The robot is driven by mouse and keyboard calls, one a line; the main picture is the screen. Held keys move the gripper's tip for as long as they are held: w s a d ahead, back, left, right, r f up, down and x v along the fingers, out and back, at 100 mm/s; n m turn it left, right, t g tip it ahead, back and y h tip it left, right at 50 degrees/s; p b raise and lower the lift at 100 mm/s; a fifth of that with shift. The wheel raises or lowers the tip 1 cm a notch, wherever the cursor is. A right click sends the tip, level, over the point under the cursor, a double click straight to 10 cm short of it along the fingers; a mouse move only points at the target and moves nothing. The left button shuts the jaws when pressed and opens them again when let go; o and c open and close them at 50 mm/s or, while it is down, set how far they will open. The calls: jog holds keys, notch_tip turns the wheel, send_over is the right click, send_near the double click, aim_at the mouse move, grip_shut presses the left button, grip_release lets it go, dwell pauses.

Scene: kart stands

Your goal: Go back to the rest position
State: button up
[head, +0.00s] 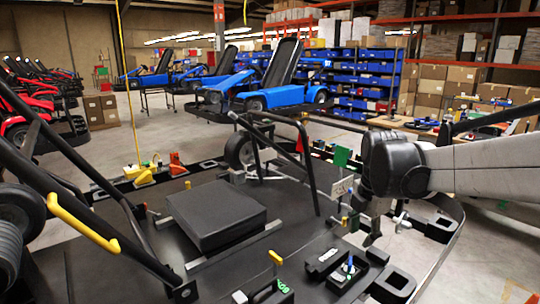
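My gripper (367,232) hangs at the end of my grey arm, which reaches in from the right. It points down over the right part of a black kart stand (130,238). The fingers are small and dark against the black fittings, so I cannot tell whether they are open, shut or holding anything. A green tag (342,156) and a pale plate show just left of the gripper. I cannot tell whether they touch it.
A black pad (214,217) lies on the stand. Black tubes and a yellow handle (82,230) rise at the left. Black fixtures with a blue-handled part (349,264) sit in front. Blue karts (265,92), shelves of blue bins (360,82) and cartons (445,80) stand behind.

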jog(key=s+a+m+t, duration=0.3)
jog(key=s+m+t, duration=0.2)
jog(key=s+m, duration=1.6)
jog(key=shift+s+f+m, duration=0.2)
jog(key=shift+f+m, duration=0.25)
jog(key=shift+m, duration=0.45)
